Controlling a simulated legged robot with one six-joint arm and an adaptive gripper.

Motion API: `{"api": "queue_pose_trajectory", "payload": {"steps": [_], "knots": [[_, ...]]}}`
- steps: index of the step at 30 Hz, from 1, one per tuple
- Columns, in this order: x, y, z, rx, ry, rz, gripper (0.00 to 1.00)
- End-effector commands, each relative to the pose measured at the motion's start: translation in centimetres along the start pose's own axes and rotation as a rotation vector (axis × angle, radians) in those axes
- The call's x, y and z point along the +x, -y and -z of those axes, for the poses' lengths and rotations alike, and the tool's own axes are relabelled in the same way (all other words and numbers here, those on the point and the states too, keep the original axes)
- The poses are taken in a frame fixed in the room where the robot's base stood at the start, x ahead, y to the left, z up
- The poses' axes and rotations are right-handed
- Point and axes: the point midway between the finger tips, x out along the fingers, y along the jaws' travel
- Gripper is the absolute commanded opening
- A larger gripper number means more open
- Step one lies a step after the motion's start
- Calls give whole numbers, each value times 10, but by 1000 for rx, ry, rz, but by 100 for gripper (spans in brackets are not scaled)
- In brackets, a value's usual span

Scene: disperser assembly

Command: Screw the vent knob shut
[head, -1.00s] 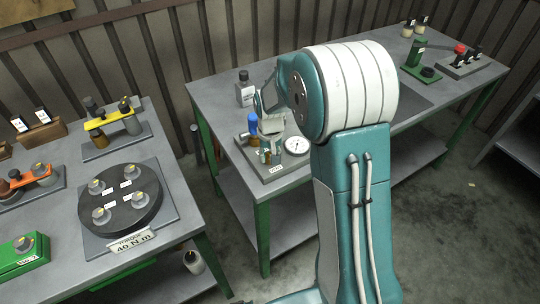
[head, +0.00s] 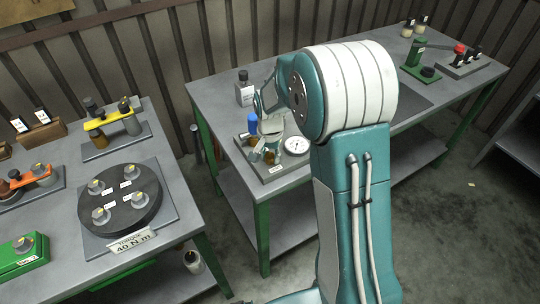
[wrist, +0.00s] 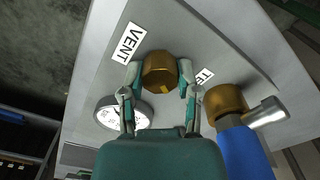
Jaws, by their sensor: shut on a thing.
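The vent knob (wrist: 160,72) is a round brass knob beside a white VENT label (wrist: 129,43) in the wrist view. My gripper (wrist: 159,80) has its two teal fingers on either side of the knob and is shut on it. In the head view my gripper (head: 266,140) reaches down over the grey test block (head: 285,172) on the back table. The knob is small there and partly covered by my fingers. How far the knob is screwed in cannot be told.
A brass fitting with a blue handle (wrist: 240,150) stands close to the right of my gripper in the wrist view. A white dial gauge (head: 297,145) sits beside it. A turntable (head: 120,198) is on the left table.

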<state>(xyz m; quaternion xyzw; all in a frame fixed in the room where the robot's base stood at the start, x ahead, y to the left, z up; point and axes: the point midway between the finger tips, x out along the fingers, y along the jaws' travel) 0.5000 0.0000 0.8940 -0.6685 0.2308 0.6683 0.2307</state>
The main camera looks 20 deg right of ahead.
Motion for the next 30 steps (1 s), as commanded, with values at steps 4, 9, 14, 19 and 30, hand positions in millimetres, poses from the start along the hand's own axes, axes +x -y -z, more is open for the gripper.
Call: {"api": "queue_pose_trajectory", "payload": {"steps": [4, 9, 14, 19, 30], "knots": [[2, 0, -1, 7, 3, 0, 0], [2, 0, -1, 7, 3, 0, 0], [2, 0, -1, 6, 3, 0, 69], [1, 0, -1, 5, 2, 0, 77], [-12, 0, 0, 5, -1, 1, 77]]}}
